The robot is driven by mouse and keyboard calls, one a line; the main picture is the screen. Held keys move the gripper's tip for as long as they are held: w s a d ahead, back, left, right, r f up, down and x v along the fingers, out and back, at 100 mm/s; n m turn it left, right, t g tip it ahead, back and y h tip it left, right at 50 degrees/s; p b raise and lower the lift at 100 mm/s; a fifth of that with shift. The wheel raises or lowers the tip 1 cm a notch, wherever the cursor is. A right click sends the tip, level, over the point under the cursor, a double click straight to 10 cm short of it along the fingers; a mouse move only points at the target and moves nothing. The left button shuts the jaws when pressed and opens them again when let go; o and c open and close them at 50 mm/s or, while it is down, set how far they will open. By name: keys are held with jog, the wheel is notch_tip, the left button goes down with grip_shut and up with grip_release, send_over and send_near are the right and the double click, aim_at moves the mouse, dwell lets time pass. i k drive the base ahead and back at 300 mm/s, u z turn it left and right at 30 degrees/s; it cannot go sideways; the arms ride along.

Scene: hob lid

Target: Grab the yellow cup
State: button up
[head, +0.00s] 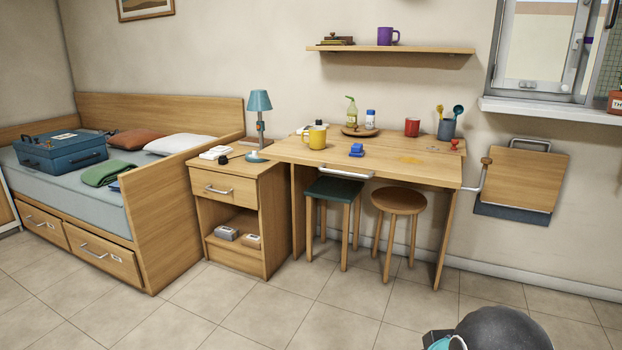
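The yellow cup (317,138) stands upright on the wooden desk (375,172), near its left end and towards the front. Its handle points left. My gripper does not show in the head view. Only a dark rounded part, which looks like my own arm, shows at the bottom right, well apart from the cup.
Close to the cup are a blue block-like item (356,150), a round wooden tray (360,132) with bottles, and a lamp (260,120) on the nightstand. A red cup (412,127) stands farther right. A green stool (334,188) and brown stool (399,201) stand below. Floor in front is clear.

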aim_at(317, 134)
jog(key=i, duration=1.6)
jog(key=z, duration=3.8)
jog(key=k, duration=2.2)
jog(key=u, duration=1.85)
